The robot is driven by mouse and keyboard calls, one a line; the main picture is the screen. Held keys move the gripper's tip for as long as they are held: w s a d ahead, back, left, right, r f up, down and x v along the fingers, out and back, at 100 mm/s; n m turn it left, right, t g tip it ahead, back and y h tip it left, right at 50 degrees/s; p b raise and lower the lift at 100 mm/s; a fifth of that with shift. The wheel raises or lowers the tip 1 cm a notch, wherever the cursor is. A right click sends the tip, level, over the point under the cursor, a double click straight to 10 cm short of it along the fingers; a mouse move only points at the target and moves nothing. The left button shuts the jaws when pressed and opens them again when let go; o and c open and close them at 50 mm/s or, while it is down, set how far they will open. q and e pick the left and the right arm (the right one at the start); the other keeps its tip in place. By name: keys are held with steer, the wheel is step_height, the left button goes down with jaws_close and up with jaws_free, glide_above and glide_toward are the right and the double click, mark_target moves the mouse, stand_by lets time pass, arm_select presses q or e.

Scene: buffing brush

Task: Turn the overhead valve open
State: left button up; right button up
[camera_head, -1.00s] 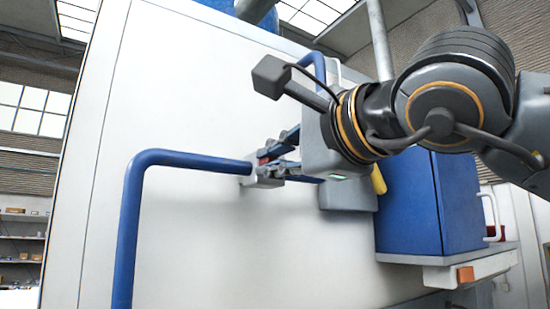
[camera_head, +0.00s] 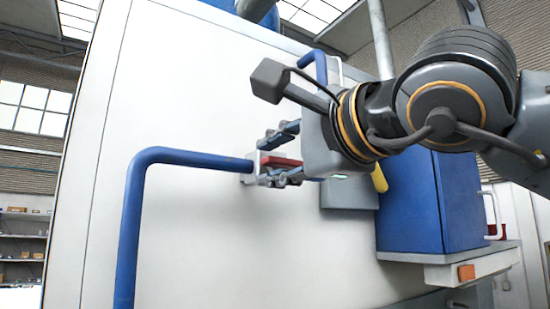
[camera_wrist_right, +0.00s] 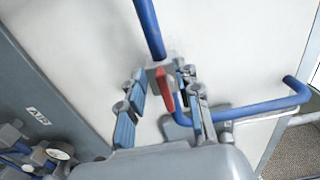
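The valve is a light grey block (camera_head: 250,168) joined to the end of a blue pipe on the white wall panel. Its red handle (camera_head: 284,161) sticks out to the right, towards my right gripper. My right gripper (camera_head: 276,156) is open, with one finger above the handle and one below it. In the right wrist view the red handle (camera_wrist_right: 165,90) lies between the spread fingers (camera_wrist_right: 162,82), with a gap on the left; on the right it is close to the finger, and I cannot tell whether they touch. My left gripper is not in view.
The bent blue pipe (camera_head: 129,225) runs left and down from the valve. A blue cabinet (camera_head: 420,205) stands on a ledge at the right.

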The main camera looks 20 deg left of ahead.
steer(key=v, duration=1.2)
steer(key=shift+a+f, duration=0.1)
